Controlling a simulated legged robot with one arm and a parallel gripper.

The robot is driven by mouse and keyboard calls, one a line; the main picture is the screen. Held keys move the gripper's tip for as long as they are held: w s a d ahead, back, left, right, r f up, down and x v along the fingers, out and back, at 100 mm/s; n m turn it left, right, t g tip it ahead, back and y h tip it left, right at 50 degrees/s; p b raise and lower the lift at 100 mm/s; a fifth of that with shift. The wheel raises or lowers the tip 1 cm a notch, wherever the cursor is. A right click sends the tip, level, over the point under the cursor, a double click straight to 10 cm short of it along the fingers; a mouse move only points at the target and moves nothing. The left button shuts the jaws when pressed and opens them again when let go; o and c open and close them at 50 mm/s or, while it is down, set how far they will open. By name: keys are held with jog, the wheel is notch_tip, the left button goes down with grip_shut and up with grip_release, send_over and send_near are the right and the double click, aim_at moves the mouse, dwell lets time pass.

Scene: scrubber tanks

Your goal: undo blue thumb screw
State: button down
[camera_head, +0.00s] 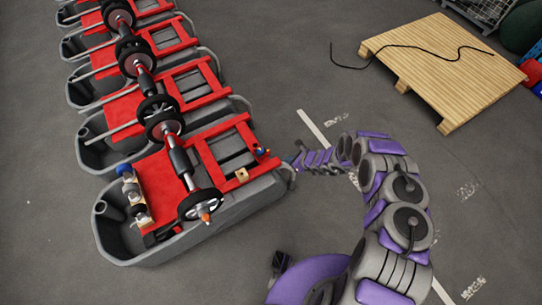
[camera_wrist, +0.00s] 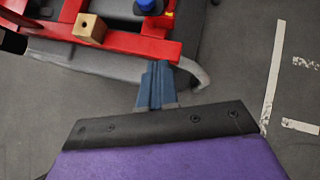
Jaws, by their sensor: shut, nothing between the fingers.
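The blue thumb screw (camera_wrist: 147,5) shows at the top edge of the wrist view, on the red frame of the nearest tank, partly cut off by the picture edge. In the head view my gripper (camera_head: 291,161) is just right of the tank end.
The nearest grey tank (camera_head: 160,252) has a raised rim and red frame (camera_wrist: 130,42). A wooden block (camera_wrist: 89,28) sits left of the screw. More tanks stand behind. A wooden pallet (camera_head: 450,70) with a black cable lies at upper right. Open floor surrounds my arm.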

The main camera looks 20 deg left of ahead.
aim_at(260, 150)
jog(key=b+x, duration=0.2)
jog(key=x, duration=0.2)
jog(key=b+x, duration=0.2)
jog(key=x, duration=0.2)
jog(key=a+r+b+x, duration=0.1)
jog(key=b+x, duration=0.1)
jog(key=x, duration=0.1)
jog(key=shift+w+a+f, duration=0.25)
jog(key=shift+w+a, duration=0.05)
jog(key=shift+w+a+r+b, duration=0.15)
jog(key=shift+w+a+b, duration=0.05)
jog(key=shift+a+b, duration=0.35)
